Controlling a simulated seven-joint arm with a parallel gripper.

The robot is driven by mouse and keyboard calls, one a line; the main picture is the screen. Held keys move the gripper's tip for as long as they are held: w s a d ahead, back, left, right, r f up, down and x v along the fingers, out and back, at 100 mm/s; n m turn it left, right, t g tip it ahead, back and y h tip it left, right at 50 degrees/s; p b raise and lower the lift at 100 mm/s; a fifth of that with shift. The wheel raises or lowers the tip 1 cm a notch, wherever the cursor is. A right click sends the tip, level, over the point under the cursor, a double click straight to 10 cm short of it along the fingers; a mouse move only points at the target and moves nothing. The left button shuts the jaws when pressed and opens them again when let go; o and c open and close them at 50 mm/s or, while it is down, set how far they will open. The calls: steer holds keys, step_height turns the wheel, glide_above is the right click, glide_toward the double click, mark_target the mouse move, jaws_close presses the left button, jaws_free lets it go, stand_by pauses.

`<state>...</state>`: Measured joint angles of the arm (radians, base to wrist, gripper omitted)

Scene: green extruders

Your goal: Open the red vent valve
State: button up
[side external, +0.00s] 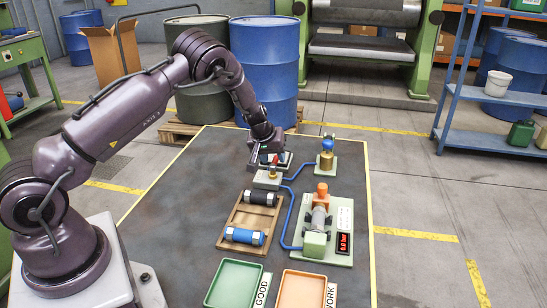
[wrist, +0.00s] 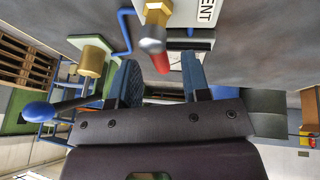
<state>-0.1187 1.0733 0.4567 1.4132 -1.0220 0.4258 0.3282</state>
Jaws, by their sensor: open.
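The red vent valve has a red handle (wrist: 161,63) on a metal stem and brass body (wrist: 155,15); in the wrist view it lies between my two fingers, with a gap on both sides. In the side view the small red handle (side external: 275,159) stands on a pale block (side external: 267,180) near the far end of the table. My gripper (side external: 256,159) is beside it, open and holding nothing; its two blue-padded fingers (wrist: 158,70) show in the wrist view. A partly visible label (wrist: 207,11) reads "ENT". Exact contact cannot be told in the side view.
A brass valve with a blue handle (side external: 327,145) stands to the right, joined by blue tubing. A green fixture (side external: 314,245) with a "0.0 bar" display (side external: 344,243) is nearer. A wooden tray (side external: 225,215) holds black and blue cylinders. Green (side external: 233,284) and orange (side external: 300,289) trays lie in front.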

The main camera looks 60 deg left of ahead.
steer(key=shift+w+a+f, duration=0.1)
steer(key=shift+w+f, duration=0.05)
steer(key=shift+f, duration=0.25)
jaws_close()
